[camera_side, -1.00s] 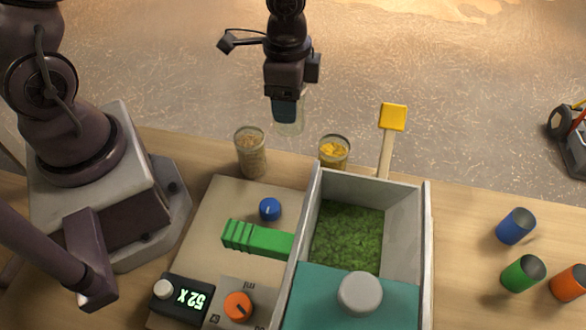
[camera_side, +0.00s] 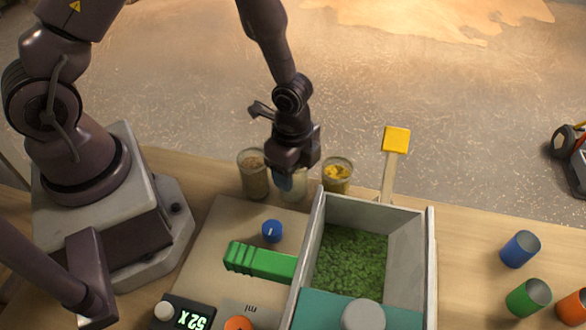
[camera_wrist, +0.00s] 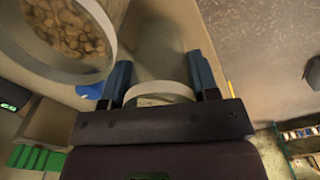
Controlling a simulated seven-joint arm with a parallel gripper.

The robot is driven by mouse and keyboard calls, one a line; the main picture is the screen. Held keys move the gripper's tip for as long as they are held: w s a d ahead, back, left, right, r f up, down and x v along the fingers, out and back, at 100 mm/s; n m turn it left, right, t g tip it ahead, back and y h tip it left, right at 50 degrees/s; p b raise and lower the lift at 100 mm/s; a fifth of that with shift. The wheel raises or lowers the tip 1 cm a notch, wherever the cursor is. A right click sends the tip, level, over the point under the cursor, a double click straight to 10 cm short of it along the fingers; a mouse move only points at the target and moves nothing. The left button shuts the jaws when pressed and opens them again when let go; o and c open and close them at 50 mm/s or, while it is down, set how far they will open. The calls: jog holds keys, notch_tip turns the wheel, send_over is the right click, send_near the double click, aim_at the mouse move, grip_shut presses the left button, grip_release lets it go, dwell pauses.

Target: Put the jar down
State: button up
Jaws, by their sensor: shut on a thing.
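The jar (camera_side: 294,186) is clear glass and looks mostly see-through; in the side view it stands out below my gripper (camera_side: 288,180). My gripper is shut on it, and the dark jaws hide its upper part. In the wrist view the jar's rim (camera_wrist: 160,92) shows between the two blue-grey fingers of my gripper (camera_wrist: 160,88). The jar is low, between two other jars near the table's back edge. I cannot tell whether its base touches the table.
A jar of brown pieces (camera_side: 252,172) stands close on the left, and a jar of yellow pieces (camera_side: 337,174) on the right. In front are a blue knob (camera_side: 272,230), a green ribbed part (camera_side: 260,261) and a grey bin (camera_side: 408,250). A yellow paddle (camera_side: 396,140) rises behind the bin.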

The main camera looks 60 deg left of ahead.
jog(key=shift+f, duration=0.2)
jog(key=o, duration=1)
notch_tip(320, 180, up, 12)
jog(key=s+a+r+n+t, duration=0.2)
jog(key=s+r+n, duration=0.3)
jog(key=r, duration=0.4)
jog(key=s+a+r+n+t, duration=0.3)
jog(key=s+a+r+n, duration=0.2)
jog(key=r+n, duration=0.3)
jog(key=shift+s+a+r+t, duration=0.15)
jog(key=shift+s+r+t, duration=0.15)
jog(key=shift+s+r, duration=0.55)
jog(key=shift+w+r, duration=0.1)
